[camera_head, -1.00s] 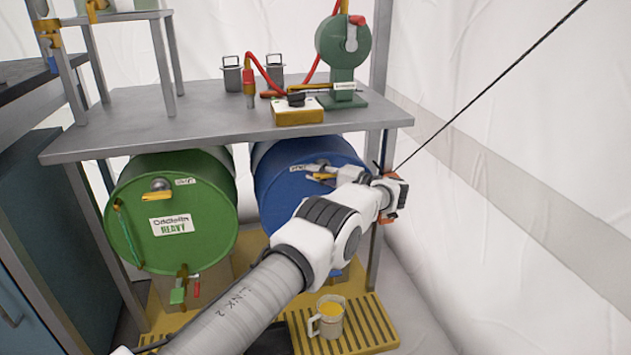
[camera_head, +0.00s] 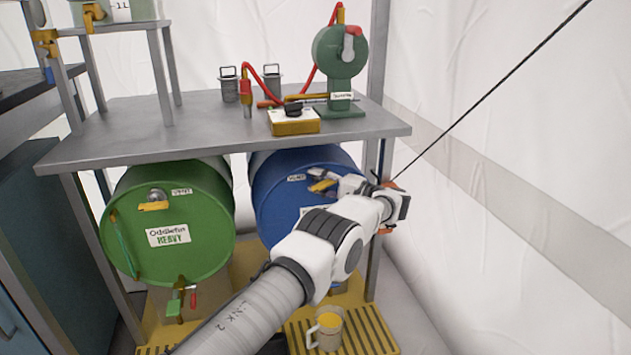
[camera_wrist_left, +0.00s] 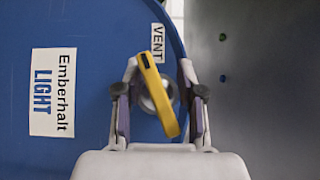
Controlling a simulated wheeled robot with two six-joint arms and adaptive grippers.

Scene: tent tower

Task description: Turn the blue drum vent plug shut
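The blue drum (camera_head: 275,205) lies on its side under the shelf, its round end facing me. Its vent plug (camera_wrist_left: 158,95) has a yellow bar handle, slanted in the left wrist view, beside the VENT label (camera_wrist_left: 157,42). The yellow handle (camera_head: 321,186) also shows in the head view, partly covered by my gripper. My left gripper (camera_wrist_left: 159,72) is open, with one finger on each side of the plug. The handle's upper end lies close to the left finger; I cannot tell whether they touch. My right gripper is in neither view.
A green drum (camera_head: 165,215) with its own yellow vent handle lies to the left. The grey shelf (camera_head: 200,130) above bears a green hand-crank device (camera_head: 341,60) and a yellow-and-white box (camera_head: 293,122). A mug (camera_head: 326,330) stands on the yellow slatted platform below. A shelf post stands right of the blue drum.

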